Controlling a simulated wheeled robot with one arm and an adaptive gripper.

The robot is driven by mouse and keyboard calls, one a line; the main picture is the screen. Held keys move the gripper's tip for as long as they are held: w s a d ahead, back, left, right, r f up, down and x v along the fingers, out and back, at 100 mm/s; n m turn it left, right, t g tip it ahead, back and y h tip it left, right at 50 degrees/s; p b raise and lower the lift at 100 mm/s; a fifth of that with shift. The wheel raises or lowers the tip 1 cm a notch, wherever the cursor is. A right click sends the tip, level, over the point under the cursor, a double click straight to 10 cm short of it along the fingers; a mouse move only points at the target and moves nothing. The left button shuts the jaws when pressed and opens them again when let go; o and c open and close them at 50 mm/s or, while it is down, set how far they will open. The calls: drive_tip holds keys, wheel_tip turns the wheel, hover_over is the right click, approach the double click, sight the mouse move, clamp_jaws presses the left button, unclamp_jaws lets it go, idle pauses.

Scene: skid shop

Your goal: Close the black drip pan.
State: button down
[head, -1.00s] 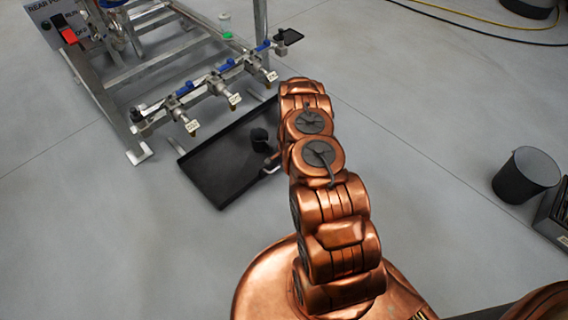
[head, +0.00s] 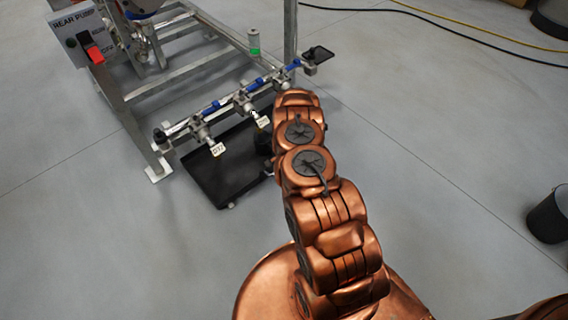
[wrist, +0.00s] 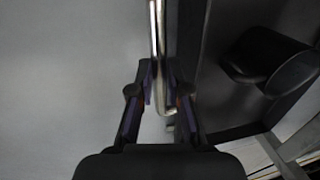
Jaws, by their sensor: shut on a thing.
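The black drip pan (head: 222,172) lies low at the foot of the metal skid, partly under the row of valves, with its front part out in front of them. In the wrist view the pan (wrist: 225,100) fills the right side. Its bright metal handle (wrist: 157,30) runs between the fingers of my gripper (wrist: 160,78), which is shut on it. In the head view my arm hides the gripper, the handle and the pan's right end. A dark cup (wrist: 268,55) is in the pan; in the head view it is partly hidden.
The skid frame (head: 185,68) carries tagged valves with blue handles (head: 247,88) above the pan. A small black tray (head: 318,54) sits at the end of the valve row. A dark bucket (head: 550,215) stands far right. Floor in front is clear.

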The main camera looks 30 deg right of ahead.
drive_tip(key=shift+w+r, duration=0.15)
drive_tip(key=shift+w, duration=0.25)
drive_tip(key=c, duration=1.1)
unclamp_jaws()
drive_tip(key=shift+a, duration=0.1)
drive_tip(key=shift+c, duration=0.2)
drive_tip(key=shift+s, duration=0.1)
drive_tip(key=shift+s+r, duration=0.15)
drive_tip(key=shift+r, duration=0.3)
wheel_tip(320, 180, up, 11)
drive_tip(key=s, duration=0.2)
drive_tip(key=shift+f, duration=0.15)
